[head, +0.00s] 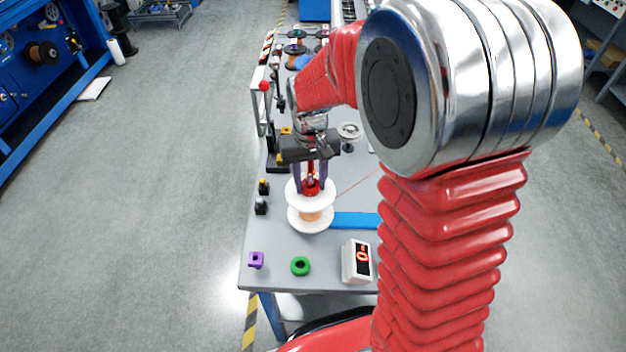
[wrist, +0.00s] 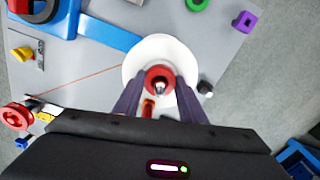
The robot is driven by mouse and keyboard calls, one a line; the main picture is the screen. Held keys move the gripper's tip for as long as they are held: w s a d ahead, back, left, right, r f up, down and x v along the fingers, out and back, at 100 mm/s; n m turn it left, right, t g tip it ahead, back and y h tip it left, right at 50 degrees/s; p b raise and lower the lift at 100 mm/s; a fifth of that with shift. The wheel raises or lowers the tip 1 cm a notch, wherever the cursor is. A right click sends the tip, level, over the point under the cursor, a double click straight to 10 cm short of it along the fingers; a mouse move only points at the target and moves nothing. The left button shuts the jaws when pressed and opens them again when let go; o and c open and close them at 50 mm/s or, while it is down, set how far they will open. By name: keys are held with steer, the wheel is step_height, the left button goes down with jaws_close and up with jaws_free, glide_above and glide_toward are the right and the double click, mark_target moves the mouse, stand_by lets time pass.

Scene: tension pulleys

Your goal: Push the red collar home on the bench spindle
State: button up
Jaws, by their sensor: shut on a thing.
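The red collar (head: 311,187) sits around the spindle at the top of a white-flanged spool (head: 310,218) wound with copper-coloured wire. In the wrist view the red collar (wrist: 151,77) rings the bright metal tip of the spindle (wrist: 160,88). My gripper (head: 311,183) points down over the spool, its two dark fingers on either side of the collar and shut on it. In the wrist view my gripper (wrist: 159,90) partly covers the spool's white flange (wrist: 160,46). The collar's underside is hidden, so I cannot tell whether it touches the spool.
A green ring (head: 300,266), a purple square piece (head: 256,260) and a display box (head: 357,262) lie on the near bench. A blue strip (head: 355,220) lies right of the spool. Small black posts (head: 261,206) stand to its left. A thin red line runs off to the right.

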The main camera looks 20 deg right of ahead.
stand_by(0.4)
steer(key=o, duration=1.1)
steer(key=shift+o, duration=0.2)
step_height(320, 180, up, 14)
steer(key=shift+f, duration=0.2)
stand_by(0.4)
